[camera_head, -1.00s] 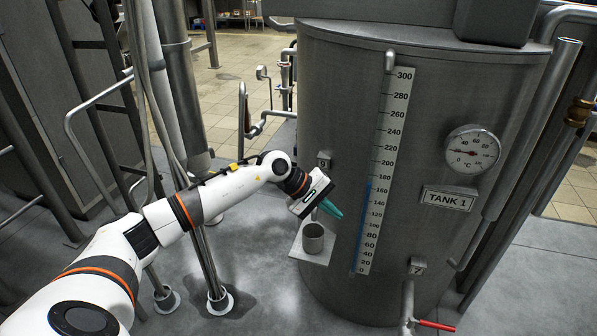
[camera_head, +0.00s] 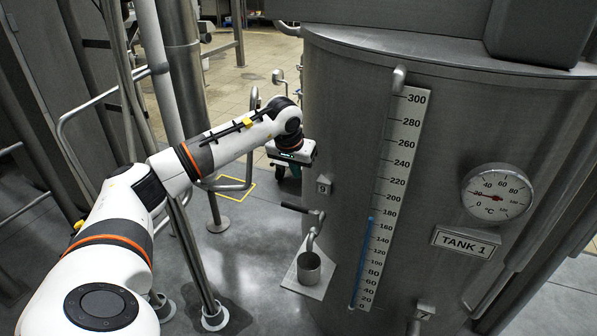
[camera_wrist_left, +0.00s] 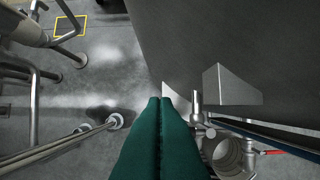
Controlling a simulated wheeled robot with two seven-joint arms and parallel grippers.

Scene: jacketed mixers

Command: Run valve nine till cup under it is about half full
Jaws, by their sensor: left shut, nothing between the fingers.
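Valve nine is on the tank's left side below its small number tag (camera_head: 323,186), whose digit is hard to read. Its dark lever (camera_head: 293,207) points left, and its spout (camera_head: 312,240) bends down over the cup. The grey cup (camera_head: 309,268) stands upright under the spout; its fill level cannot be told. It also shows in the left wrist view (camera_wrist_left: 222,152), right of the fingers. My left gripper (camera_head: 296,171) is shut and empty, above the lever and apart from it. Its green fingers (camera_wrist_left: 160,102) lie together in the wrist view. My right gripper is not in view.
The cup's small plate (camera_head: 318,291) juts from the tank (camera_head: 345,130). A thermometer dial (camera_head: 497,194) and TANK 1 sign (camera_head: 465,242) sit right. Metal pipes and rails (camera_head: 190,240) stand left of the tank.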

